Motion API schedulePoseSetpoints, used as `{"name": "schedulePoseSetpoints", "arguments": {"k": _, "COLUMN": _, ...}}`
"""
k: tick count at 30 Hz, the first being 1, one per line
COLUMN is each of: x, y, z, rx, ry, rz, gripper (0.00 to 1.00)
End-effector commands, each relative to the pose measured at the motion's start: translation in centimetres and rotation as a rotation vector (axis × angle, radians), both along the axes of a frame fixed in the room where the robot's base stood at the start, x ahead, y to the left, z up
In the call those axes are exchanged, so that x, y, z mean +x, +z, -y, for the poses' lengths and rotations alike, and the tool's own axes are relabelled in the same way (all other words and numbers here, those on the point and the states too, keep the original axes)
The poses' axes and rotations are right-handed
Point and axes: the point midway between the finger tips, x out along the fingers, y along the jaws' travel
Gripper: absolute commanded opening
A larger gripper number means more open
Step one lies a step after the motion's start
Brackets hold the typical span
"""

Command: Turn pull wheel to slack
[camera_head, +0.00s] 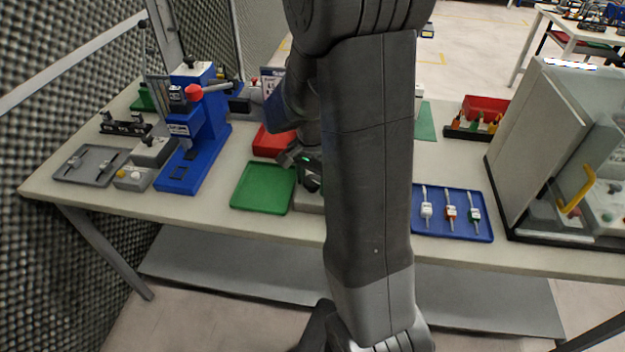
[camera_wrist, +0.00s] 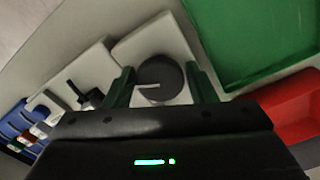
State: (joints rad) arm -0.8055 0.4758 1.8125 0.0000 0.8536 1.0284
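The pull wheel, a dark round knob with a white pointer line (camera_wrist: 160,76), sits on a light grey block (camera_wrist: 156,42) in the wrist view. Its line points to the left there. My gripper (camera_wrist: 159,70) is open, with one dark green finger on each side of the wheel. The fingers are very close to its rim; I cannot tell if they touch it. In the head view my gripper (camera_head: 306,172) is low over the table beside the green tray, partly behind my arm. The wheel cannot be made out there.
The green tray (camera_head: 263,187) and a red bin (camera_head: 273,141) are close by. A light block with a black handle (camera_wrist: 88,94) stands beside the wheel's block. The blue tray (camera_head: 467,235) holds several tools. A blue press (camera_head: 200,130) stands left, a glass-sided cabinet (camera_head: 540,130) right.

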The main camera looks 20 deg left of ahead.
Motion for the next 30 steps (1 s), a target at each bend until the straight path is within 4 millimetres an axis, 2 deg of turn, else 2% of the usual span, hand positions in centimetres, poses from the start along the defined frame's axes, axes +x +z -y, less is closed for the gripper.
{"name": "schedulePoseSetpoints", "arguments": {"k": 1, "x": 0.0, "y": 0.02, "z": -0.01, "rx": 0.0, "ry": 0.0, "rz": 0.0, "gripper": 0.41}}
{"name": "schedulePoseSetpoints", "arguments": {"k": 4, "x": 0.01, "y": 0.02, "z": -0.01, "rx": 0.0, "ry": 0.0, "rz": 0.0, "gripper": 0.21}}
{"name": "schedulePoseSetpoints", "arguments": {"k": 5, "x": 0.01, "y": 0.03, "z": -0.01, "rx": 0.0, "ry": 0.0, "rz": 0.0, "gripper": 0.2}}
{"name": "schedulePoseSetpoints", "arguments": {"k": 17, "x": 0.02, "y": 0.02, "z": -0.01, "rx": 0.0, "ry": 0.078, "rz": 0.0, "gripper": 0.2}}
{"name": "schedulePoseSetpoints", "arguments": {"k": 30, "x": 0.05, "y": 0.04, "z": -0.04, "rx": 0.001, "ry": 0.44, "rz": 0.001, "gripper": 0.2}}
